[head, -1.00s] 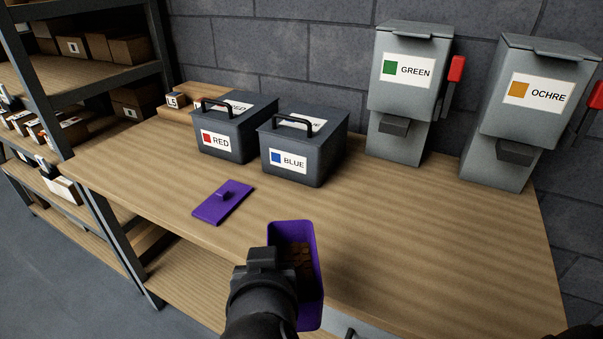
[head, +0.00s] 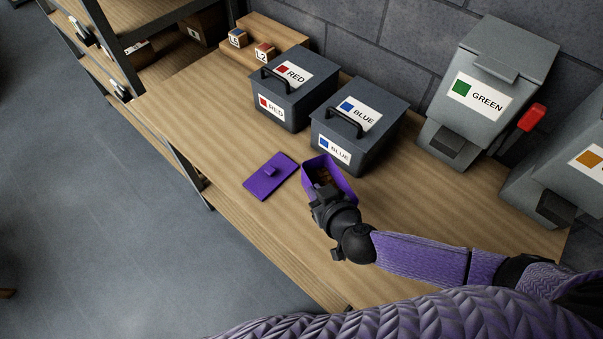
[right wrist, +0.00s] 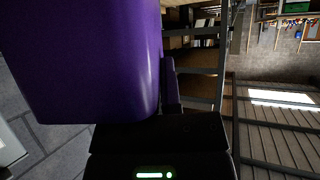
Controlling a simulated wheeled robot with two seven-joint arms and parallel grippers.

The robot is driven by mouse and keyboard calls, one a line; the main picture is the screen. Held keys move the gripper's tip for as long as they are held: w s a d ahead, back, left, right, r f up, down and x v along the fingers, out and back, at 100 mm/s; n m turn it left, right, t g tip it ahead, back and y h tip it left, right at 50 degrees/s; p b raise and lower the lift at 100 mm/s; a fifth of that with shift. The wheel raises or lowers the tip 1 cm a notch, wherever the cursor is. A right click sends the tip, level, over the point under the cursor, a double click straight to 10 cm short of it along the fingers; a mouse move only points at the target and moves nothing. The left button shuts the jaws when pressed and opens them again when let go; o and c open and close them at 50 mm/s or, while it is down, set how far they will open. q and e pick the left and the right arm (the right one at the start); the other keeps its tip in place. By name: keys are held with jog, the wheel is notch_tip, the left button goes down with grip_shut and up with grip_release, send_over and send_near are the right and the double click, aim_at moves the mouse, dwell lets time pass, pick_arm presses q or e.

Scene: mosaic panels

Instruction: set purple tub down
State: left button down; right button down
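The purple tub (head: 348,181) is in my right gripper (head: 322,190), at the near side of the blue-labelled box in the head view. The gripper appears shut on the tub's near wall. Brown pieces show inside the tub. In the right wrist view the tub (right wrist: 85,60) fills the upper left, with a finger of my right gripper (right wrist: 165,95) against its side. I cannot tell whether the tub's base touches the bench. A purple lid (head: 270,177) with a small knob lies flat on the bench, left of the tub. My left gripper is not in view.
On the wooden bench (head: 420,215) stand a red-labelled box (head: 290,100), a blue-labelled box (head: 360,120), a green-labelled dispenser (head: 480,95) and an ochre-labelled dispenser (head: 575,165). Small blocks sit at the back left. Bench right of the tub is clear.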

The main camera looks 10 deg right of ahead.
notch_tip(320, 180, down, 10)
jog(key=b, duration=0.7)
jog(key=shift+f, duration=0.15)
jog(key=shift+r, duration=0.3)
jog(key=c, duration=1.3)
grip_release()
jog(key=shift+f, duration=0.15)
jog(key=o, duration=0.5)
jog(key=shift+s+r+p, duration=0.3)
jog(key=shift+r+p, duration=0.1)
jog(key=shift+p, duration=0.05)
jog(key=p+v, duration=0.3)
jog(key=v, duration=0.8)
jog(key=shift+s+d+p, duration=0.1)
jog(key=shift+s+p, duration=0.05)
jog(key=shift+p, duration=0.2)
